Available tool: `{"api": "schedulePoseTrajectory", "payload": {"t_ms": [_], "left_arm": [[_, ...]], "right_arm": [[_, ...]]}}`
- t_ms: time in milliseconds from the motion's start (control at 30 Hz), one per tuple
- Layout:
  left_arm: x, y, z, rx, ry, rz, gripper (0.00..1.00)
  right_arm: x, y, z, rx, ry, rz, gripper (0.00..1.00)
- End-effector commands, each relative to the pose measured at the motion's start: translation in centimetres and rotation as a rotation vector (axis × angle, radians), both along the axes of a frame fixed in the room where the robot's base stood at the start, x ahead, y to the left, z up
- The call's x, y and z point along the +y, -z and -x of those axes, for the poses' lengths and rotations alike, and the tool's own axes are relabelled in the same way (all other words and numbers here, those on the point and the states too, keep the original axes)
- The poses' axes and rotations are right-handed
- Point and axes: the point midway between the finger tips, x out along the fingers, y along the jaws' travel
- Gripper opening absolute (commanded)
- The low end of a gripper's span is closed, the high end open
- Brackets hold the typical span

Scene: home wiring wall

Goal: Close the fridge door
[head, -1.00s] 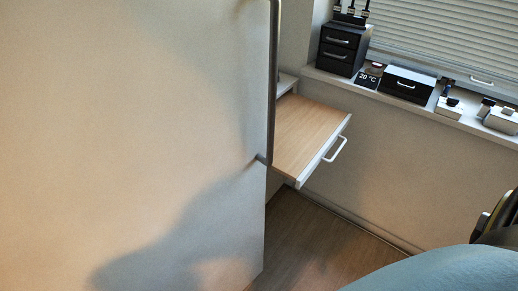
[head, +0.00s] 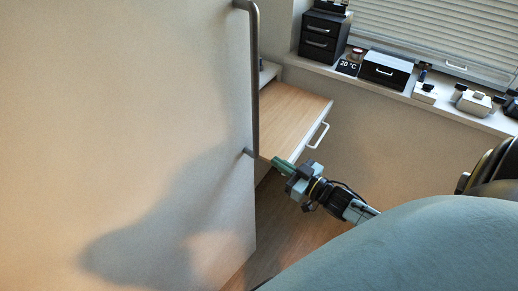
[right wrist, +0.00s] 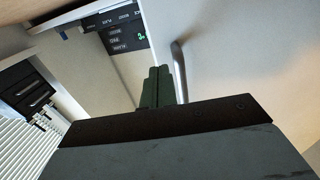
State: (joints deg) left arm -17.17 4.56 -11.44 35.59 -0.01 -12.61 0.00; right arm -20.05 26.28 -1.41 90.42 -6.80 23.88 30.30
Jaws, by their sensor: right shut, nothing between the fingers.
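The fridge door (head: 130,120) is a large pale panel filling the left of the head view. Its long vertical grey bar handle (head: 254,85) is near the right edge; it also shows in the right wrist view (right wrist: 180,70). My right gripper (head: 279,164) has green fingers and is just right of the door's edge, near the handle's lower end. In the right wrist view its fingers (right wrist: 158,86) are together and empty, with the handle just right of them. I cannot tell whether they touch the door. My left gripper is not in view.
A wood-topped drawer unit (head: 290,112) with a white handle stands behind the door's edge. A windowsill at the upper right holds black drawer boxes (head: 323,35) and small items. Wooden floor (head: 278,240) shows below.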

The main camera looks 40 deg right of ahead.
Motion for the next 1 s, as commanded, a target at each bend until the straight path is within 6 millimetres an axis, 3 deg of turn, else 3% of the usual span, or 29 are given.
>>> {"api": "schedulePoseTrajectory", "payload": {"t_ms": [200,400,1000], "left_arm": [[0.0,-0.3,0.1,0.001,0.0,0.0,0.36],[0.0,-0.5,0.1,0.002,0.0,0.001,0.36],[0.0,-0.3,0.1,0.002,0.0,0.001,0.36]], "right_arm": [[1.0,-0.1,-4.3,-0.001,0.001,0.001,0.0],[1.7,0.0,-6.8,0.002,0.002,0.0,0.0],[1.8,0.1,-8.1,0.002,0.0,0.001,0.0]]}}
